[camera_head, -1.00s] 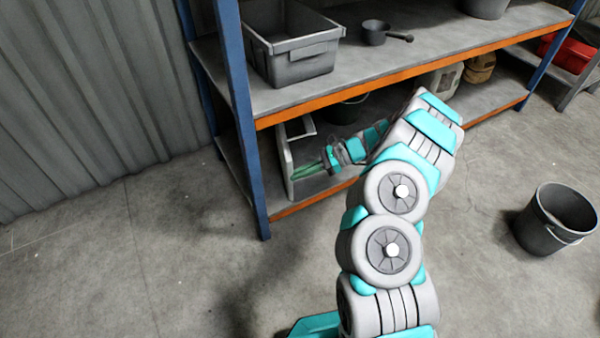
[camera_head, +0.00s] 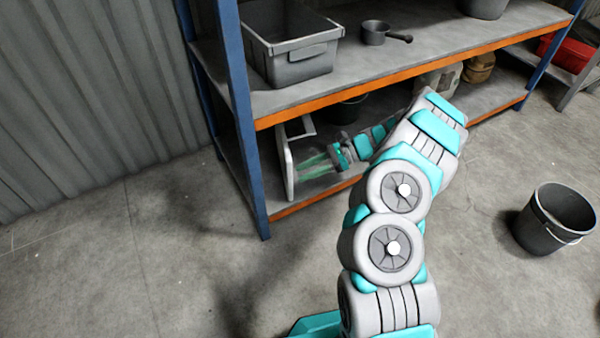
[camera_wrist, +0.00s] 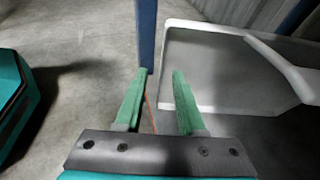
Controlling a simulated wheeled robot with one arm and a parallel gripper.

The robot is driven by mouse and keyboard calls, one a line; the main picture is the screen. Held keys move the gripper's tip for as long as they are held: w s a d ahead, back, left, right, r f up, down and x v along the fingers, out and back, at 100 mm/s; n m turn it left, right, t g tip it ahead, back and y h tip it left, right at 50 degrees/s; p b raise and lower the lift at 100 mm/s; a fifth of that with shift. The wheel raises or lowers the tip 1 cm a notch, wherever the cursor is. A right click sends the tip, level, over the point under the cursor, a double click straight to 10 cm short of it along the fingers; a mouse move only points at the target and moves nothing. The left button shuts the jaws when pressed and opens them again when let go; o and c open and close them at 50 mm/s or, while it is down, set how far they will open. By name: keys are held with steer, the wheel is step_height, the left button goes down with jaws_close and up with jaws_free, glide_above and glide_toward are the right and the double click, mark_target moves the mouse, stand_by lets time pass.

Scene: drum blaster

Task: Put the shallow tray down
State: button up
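The shallow tray (camera_head: 289,172) is on the lower shelf at its left end, beside the blue post. It shows a pale rim and a grey inside; its exact tilt is hard to tell. In the wrist view the tray (camera_wrist: 190,106) fills the right side, with its rim close to my right finger. My gripper (camera_head: 308,167) is over the lower shelf at the tray's near side. In the wrist view my gripper (camera_wrist: 158,75) has its green fingers apart with nothing held between them. I cannot tell whether the right finger touches the tray.
The blue post (camera_head: 243,120) and orange-edged upper shelf (camera_head: 400,75) bound the space around my arm. A grey bin (camera_head: 295,65) and small pan (camera_head: 376,33) are on the upper shelf. A dark bucket (camera_head: 347,110) stands behind my arm. Another bucket (camera_head: 555,222) stands on the floor.

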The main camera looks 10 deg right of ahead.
steer(key=shift+v, duration=2.65)
